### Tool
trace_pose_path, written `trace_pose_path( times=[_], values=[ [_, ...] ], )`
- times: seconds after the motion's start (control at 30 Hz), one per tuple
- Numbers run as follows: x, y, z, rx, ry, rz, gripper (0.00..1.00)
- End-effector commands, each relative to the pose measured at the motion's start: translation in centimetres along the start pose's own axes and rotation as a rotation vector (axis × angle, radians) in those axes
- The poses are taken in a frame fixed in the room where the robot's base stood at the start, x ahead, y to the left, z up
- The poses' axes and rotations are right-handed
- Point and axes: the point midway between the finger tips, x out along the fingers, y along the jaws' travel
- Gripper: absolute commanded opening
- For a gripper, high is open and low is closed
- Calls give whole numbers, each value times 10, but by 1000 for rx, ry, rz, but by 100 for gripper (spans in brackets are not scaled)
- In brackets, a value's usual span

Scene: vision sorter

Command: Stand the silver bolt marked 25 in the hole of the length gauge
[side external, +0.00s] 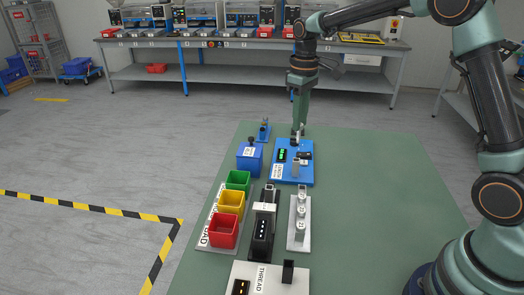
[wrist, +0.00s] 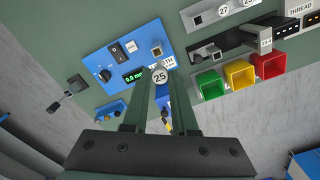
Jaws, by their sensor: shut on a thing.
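The silver bolt marked 25 (wrist: 160,75) is between the fingers of my gripper (wrist: 160,98), its round marked head facing the wrist camera. My gripper is shut on it; the shank below the head is mostly hidden. In the side view my gripper (side external: 298,130) is over the far end of the blue length gauge (side external: 307,178), and the bolt is too small to make out clearly. The length gauge (wrist: 100,66) has a knob, a switch and a green display reading 0.0 mm. A silver post (wrist: 157,51) stands on it, beyond the bolt's head; its hole is not clear.
A pale rack (side external: 299,238) holds several silver bolts. Green (side external: 238,180), yellow (side external: 231,203) and red (side external: 224,231) bins stand left of a dark device (side external: 262,235). A blue box (side external: 249,158) is left of the gauge. The table's right side (side external: 390,190) is clear.

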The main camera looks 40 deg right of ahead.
Motion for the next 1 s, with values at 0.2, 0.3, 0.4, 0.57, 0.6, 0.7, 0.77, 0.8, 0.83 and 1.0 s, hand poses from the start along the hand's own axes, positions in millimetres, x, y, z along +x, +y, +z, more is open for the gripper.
trace_pose_path(
  times=[0.2,0.3,0.4,0.57,0.6,0.7,0.77,0.8,0.83,1.0],
  values=[
    [-1,6,-4,1,-1,0,0],
    [5,6,-3,0,-3,-1,0],
    [13,6,-3,0,-2,-1,0],
    [28,6,-3,0,-3,-1,0],
    [32,6,-3,0,-2,-1,0],
    [40,6,-3,0,-2,-1,0],
    [44,6,-3,0,-1,0,0],
    [46,6,-3,0,-2,-1,0],
    [48,6,-3,0,-2,-1,0],
    [53,6,-3,0,0,0,0]
  ],
)
